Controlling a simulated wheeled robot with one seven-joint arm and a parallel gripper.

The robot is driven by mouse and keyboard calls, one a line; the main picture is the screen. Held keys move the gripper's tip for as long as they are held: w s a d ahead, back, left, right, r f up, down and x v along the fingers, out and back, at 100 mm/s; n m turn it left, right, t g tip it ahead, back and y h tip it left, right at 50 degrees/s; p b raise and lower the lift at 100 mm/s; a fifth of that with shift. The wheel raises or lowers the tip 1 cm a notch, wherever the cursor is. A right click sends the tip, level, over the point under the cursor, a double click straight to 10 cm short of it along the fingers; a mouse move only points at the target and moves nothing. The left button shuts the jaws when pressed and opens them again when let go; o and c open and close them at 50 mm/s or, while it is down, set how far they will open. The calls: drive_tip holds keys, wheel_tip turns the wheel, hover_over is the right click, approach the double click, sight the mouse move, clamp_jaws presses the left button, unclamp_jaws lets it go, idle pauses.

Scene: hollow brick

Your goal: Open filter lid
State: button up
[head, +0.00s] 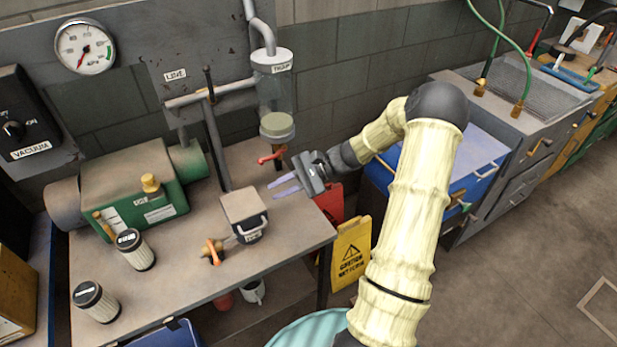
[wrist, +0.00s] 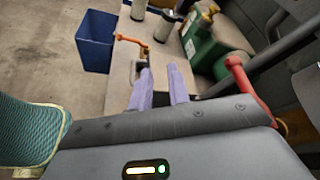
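The filter box (head: 246,229) is a small grey box with a label and a front handle, standing on the workbench near its right side. Its flat lid (head: 243,204) appears shut. My gripper (head: 270,191) is open and empty, above the bench's right part, to the upper right of the box and apart from it. In the wrist view the two pale purple fingers (wrist: 158,67) are spread, with nothing between them. They partly cover the box area there, so contact cannot be judged from that view.
The trap cylinder (head: 277,95) and its red valve handle (head: 272,157) are close behind my gripper. A brass valve with an orange handle (head: 213,250) sits left of the box. Two filter cartridges (head: 135,250) and a green pump (head: 143,205) stand farther left. A yellow sign (head: 351,252) stands right.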

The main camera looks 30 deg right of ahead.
drive_tip(key=b+v, duration=0.1)
drive_tip(key=v, duration=0.7)
drive_tip(key=s+a+f+n+g+h, duration=0.35)
drive_tip(key=s+a+h, duration=0.25)
drive_tip(key=a, duration=0.3)
drive_tip(key=s+a+r+n+t+h, duration=0.3)
drive_tip(key=s+a+r+n+h, duration=0.1)
drive_tip(key=s+n+h, duration=0.4)
drive_tip(key=shift+s+a+r+n+t, duration=0.35)
drive_tip(key=shift+s+n, duration=0.1)
drive_tip(key=shift+n, duration=0.3)
drive_tip(key=shift+c, duration=0.5)
